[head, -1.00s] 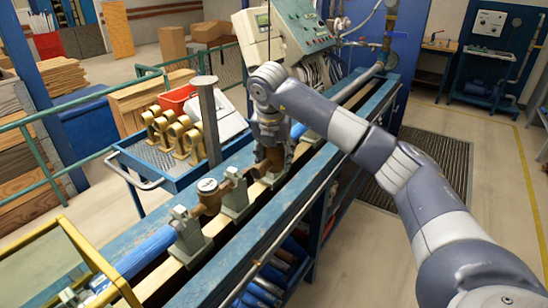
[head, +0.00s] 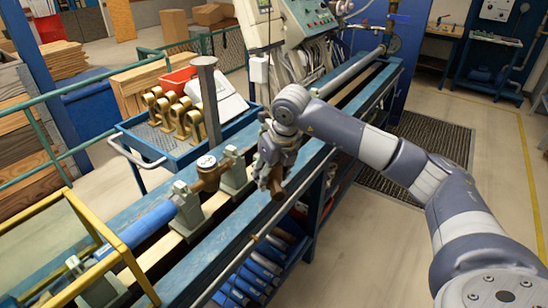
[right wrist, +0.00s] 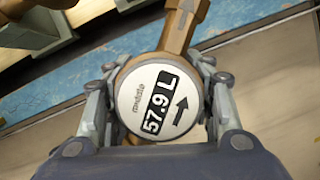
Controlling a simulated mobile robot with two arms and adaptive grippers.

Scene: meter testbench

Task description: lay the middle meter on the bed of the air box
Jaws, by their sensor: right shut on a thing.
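My right gripper (head: 272,180) is shut on a brass meter (head: 277,187) with a round white face, held just in front of the bench rail. Another brass meter (head: 207,163) sits in the bench line, left of the gripper. A yellow-framed clear box (head: 70,232), possibly the air box, stands at lower left; its bed is only partly visible. My left gripper is out of view.
The blue bench (head: 225,240) carries grey clamp supports (head: 233,177) and a blue pipe (head: 145,222). Behind it are a grey post (head: 208,100) and a blue cart (head: 150,145) with brass fittings. A control console (head: 305,25) stands at the back. The floor right of the bench is clear.

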